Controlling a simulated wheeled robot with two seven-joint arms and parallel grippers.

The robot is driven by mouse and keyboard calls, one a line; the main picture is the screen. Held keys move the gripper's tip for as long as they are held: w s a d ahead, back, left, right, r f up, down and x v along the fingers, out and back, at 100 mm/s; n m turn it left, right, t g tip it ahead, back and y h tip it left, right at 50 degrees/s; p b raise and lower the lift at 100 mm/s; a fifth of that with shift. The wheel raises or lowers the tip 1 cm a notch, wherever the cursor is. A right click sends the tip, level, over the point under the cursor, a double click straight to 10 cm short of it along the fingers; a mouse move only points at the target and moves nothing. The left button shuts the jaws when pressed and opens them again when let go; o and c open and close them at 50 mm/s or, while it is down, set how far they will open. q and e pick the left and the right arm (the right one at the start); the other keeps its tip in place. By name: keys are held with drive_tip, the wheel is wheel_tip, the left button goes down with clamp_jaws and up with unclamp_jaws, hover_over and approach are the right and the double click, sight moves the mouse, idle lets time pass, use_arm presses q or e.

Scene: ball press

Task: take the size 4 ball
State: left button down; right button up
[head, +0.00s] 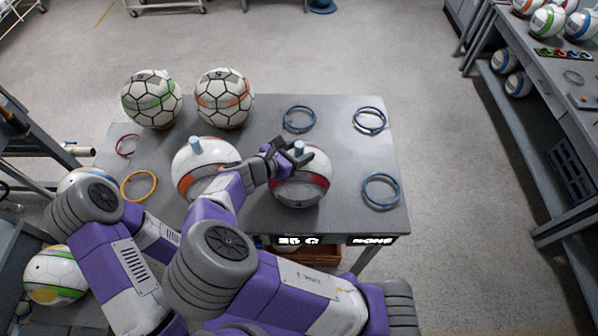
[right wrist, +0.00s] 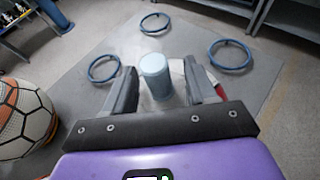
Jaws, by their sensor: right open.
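My right gripper (head: 289,155) is over the red-and-white ball (head: 299,192) on the grey table. In the right wrist view its two open fingers (right wrist: 162,84) stand on either side of a light blue cylinder (right wrist: 155,72) on top of that ball, with no clear grip. An orange-and-white ball (head: 190,180) with a similar blue cylinder (head: 195,146) sits to the left, partly behind my right arm. Farther back stand a green-marked ball (head: 152,99) and an orange-marked ball (head: 224,98). Their top markings are too small to read surely. My left gripper is not visible.
Blue rings (head: 299,119), (head: 369,121), (head: 381,190) lie on the table's right (head: 340,150); yellow (head: 139,185) and red (head: 127,145) rings lie left. Another green-marked ball (head: 57,276) is lower left. A bench with several balls (head: 548,20) stands right, across open floor.

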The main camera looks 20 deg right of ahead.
drive_tip(key=shift+x, duration=1.15)
drive_tip(key=shift+a, duration=0.1)
clamp_jaws()
